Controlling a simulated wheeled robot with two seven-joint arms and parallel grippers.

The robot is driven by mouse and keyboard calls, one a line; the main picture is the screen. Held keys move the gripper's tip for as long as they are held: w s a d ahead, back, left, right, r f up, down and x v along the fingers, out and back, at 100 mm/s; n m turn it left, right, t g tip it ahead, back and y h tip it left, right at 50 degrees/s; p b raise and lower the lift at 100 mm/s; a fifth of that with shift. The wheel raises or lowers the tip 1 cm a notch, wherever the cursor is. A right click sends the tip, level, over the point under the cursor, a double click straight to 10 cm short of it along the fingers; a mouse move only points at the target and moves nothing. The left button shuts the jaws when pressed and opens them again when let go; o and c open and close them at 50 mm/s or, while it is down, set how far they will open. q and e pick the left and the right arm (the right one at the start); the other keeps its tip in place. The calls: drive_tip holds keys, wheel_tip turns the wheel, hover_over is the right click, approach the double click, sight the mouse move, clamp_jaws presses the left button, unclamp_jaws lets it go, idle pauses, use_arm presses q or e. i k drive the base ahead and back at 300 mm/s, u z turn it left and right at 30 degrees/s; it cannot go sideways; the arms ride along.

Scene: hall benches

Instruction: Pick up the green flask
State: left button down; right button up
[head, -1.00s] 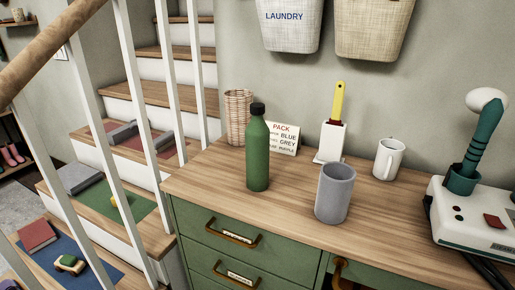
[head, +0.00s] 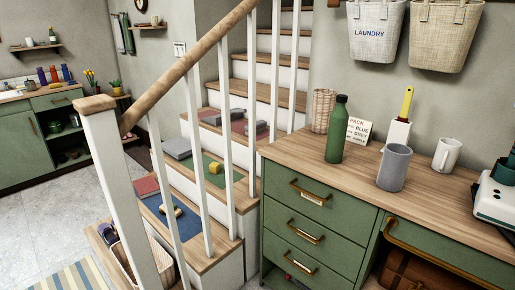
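The green flask (head: 335,131) is an upright green bottle with a dark cap. It stands on the wooden top of the green drawer bench (head: 310,160), near its left end, in front of a small white card (head: 359,130) with writing on it. A grey cup (head: 394,168) stands to its right, apart from it. Neither of my grippers shows in the head view.
A wicker cup (head: 323,110), a yellow-handled brush in a white holder (head: 397,134) and a white mug (head: 447,154) share the bench top. Stairs with a white-barred railing (head: 125,185) rise to the left. Open floor (head: 55,220) lies at the far left.

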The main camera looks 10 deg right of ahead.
sight(339, 117)
drive_tip(key=u, duration=3.95)
drive_tip(key=i, duration=0.1)
drive_tip(key=z, duration=3.35)
drive_tip(key=i, duration=1.35)
drive_tip(key=z, duration=1)
